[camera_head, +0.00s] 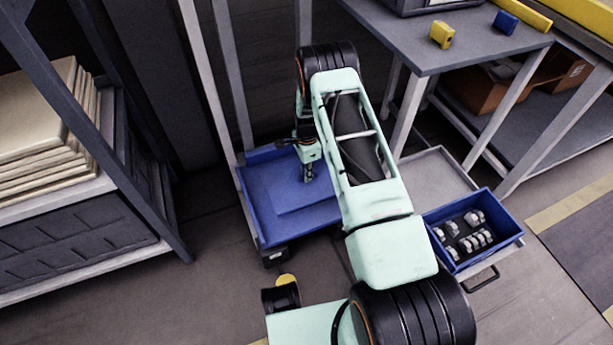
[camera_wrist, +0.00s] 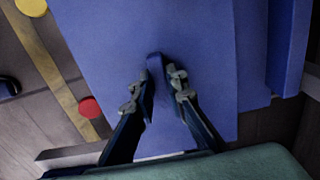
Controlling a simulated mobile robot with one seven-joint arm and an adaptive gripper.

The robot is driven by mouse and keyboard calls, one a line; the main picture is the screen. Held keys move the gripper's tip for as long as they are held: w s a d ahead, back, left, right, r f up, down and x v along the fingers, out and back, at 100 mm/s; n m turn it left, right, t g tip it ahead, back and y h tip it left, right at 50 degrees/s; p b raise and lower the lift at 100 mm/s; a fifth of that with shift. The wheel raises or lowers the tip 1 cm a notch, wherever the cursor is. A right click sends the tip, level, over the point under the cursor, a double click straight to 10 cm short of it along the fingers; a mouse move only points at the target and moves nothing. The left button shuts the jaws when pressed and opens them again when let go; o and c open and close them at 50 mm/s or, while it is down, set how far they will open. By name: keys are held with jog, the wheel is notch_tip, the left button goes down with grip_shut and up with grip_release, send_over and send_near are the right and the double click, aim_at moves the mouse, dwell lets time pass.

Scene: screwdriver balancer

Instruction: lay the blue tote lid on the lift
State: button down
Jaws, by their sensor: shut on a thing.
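The blue tote lid (camera_head: 300,197) is a flat blue panel with a small upright grip (camera_wrist: 154,66) on top. My gripper (camera_head: 307,176) is over it in the head view. In the wrist view my gripper (camera_wrist: 160,88) is shut on the lid's grip, one finger on each side. The lift (camera_head: 262,222) appears to be the low blue platform with a raised back edge and dark wheels. The lid overlaps it in both views. I cannot tell whether the lid touches the platform or hangs just above it. My arm hides the right part of both.
A blue bin (camera_head: 510,238) with several grey parts stands right of my arm by a grey tray (camera_head: 436,172). A grey workbench (camera_head: 460,45) is at the back right. A rack with stacked boards (camera_head: 40,130) is at left. Floor is clear at lower left.

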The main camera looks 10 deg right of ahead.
notch_tip(320, 180, down, 7)
jog(key=b, duration=0.4)
jog(key=shift+r, duration=0.15)
jog(key=shift+f, duration=0.7)
jog(key=c, duration=1.8)
grip_release()
jog(key=shift+c, duration=0.2)
notch_tip(320, 180, up, 12)
